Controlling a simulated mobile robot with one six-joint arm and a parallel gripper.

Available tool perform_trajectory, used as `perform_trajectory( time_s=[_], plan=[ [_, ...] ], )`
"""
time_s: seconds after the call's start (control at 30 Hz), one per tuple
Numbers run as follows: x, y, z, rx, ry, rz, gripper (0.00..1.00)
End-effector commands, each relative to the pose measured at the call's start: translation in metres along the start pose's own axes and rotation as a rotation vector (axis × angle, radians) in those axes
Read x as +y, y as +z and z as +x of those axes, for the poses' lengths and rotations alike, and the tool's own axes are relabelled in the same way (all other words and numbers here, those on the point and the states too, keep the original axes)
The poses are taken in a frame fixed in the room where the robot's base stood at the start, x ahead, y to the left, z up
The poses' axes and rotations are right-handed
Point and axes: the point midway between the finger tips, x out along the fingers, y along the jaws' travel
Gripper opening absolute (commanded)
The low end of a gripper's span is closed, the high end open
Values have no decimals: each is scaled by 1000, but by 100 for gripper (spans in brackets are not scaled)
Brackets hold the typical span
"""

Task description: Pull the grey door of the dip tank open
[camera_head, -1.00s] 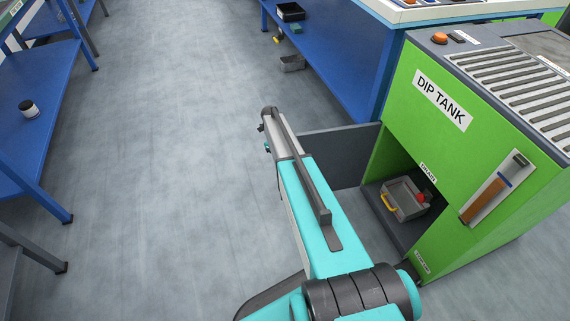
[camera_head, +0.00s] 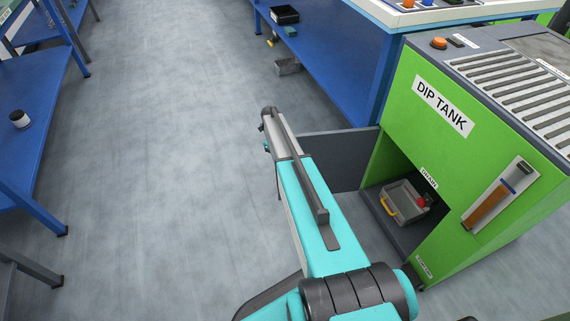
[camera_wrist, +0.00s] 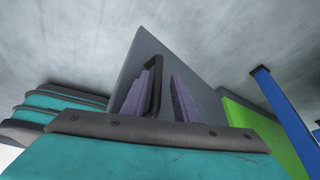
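The green dip tank (camera_head: 400,130) stands at the right in the head view. Its grey door (camera_head: 336,158) stands swung out from the front's left side, leaving the lower compartment open. My arm reaches up the middle and covers part of the door; the gripper is hidden there. In the wrist view the grey door (camera_wrist: 195,68) fills the middle, with a dark bar handle (camera_wrist: 155,88) on it. My gripper (camera_wrist: 165,82) has its two purple fingers apart around the handle. The handle is close to the left finger, with a gap to the right finger.
A grey box with a yellow handle (camera_head: 402,204) sits inside the tank's compartment. Blue shelving (camera_head: 40,80) is at the left. The floor between is clear.

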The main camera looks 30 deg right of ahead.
Motion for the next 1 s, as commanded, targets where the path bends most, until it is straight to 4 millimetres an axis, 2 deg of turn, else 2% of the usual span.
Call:
perform_trajectory(
  time_s=[0.37, 0.53, 0.67, 1.0],
  plan=[
    [2, 2, -3, -4, 1, -1, 29],
    [2, 2, -13, -5, 0, -1, 29],
    [2, 2, -27, -5, 1, -1, 29],
    [1, 2, -81, -5, 0, 0, 29]
  ],
)
